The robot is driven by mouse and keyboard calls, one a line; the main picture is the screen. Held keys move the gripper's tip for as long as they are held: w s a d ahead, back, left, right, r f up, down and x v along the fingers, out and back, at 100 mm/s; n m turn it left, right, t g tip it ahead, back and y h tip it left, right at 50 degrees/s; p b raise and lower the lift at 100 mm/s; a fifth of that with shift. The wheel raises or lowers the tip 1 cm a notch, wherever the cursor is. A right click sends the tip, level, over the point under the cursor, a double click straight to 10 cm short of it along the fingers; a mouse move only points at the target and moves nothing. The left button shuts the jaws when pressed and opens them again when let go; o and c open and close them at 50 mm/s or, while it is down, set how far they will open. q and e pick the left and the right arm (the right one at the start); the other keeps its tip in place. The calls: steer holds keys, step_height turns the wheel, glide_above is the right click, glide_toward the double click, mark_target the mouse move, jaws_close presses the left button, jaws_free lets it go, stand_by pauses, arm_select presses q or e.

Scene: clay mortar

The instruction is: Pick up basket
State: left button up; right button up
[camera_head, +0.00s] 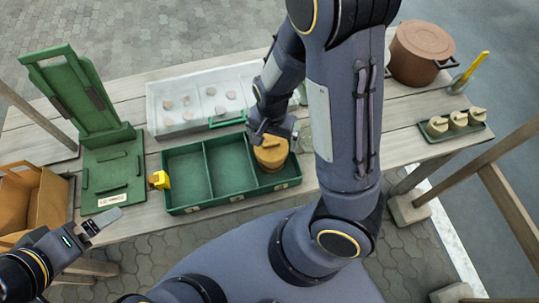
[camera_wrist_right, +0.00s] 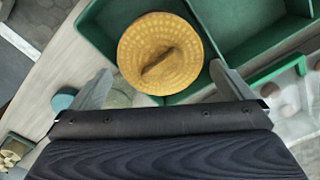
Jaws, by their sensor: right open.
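The round yellow-brown basket (camera_head: 271,153) with a lid and a raised handle on top sits in the right compartment of the green three-part tray (camera_head: 192,210). In the right wrist view the basket (camera_wrist_right: 160,52) is seen from above, between and just beyond the fingertips. My right gripper (camera_wrist_right: 165,82) is open above the basket, and it also shows in the head view (camera_head: 270,132). No contact with the basket is clear. My left gripper (camera_head: 103,221) is at the lower left, away from the basket; I cannot tell its opening.
A clear bin (camera_head: 165,102) with pale pieces stands behind the tray. A green stand (camera_head: 98,137) and brown box (camera_head: 38,201) are at left. A yellow object (camera_head: 159,180) is at the tray's left end. A brown pot (camera_head: 420,52) and a small tray of lidded jars (camera_head: 456,124) are at right.

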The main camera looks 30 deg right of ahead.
mark_target(267, 169)
step_height(267, 169, down, 4)
steer(key=shift+w+f, duration=0.1)
steer(key=shift+c, duration=0.4)
steer(key=c, duration=1)
